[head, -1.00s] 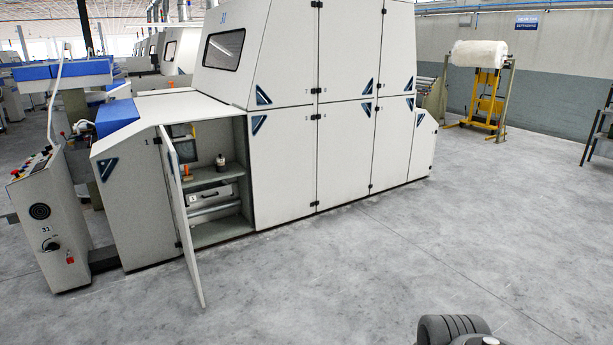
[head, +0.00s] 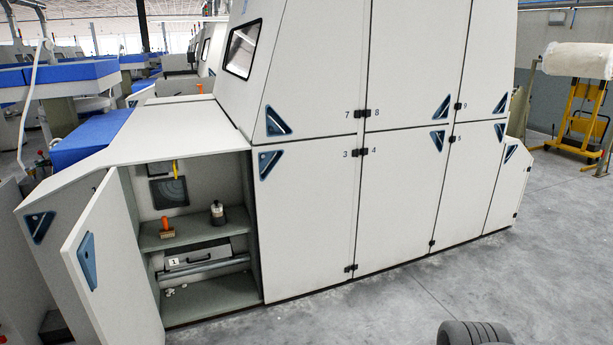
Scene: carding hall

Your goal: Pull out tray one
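Tray one (head: 205,259) is a grey drawer front with a dark handle and a white label "1". It sits low inside the open compartment of the big white machine, under a shelf, and looks closed. A round grey bar (head: 213,267) runs across just below its handle. The compartment door (head: 112,262) stands swung open toward me on the left. My gripper is not in view; only a dark ribbed round part shows at the bottom edge.
On the shelf (head: 180,238) stand a brush with an orange handle (head: 166,229) and a dark-topped container (head: 217,213). Small white bits lie on the compartment floor. The open door sticks out on the left. Grey floor (head: 395,298) is clear in front and to the right.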

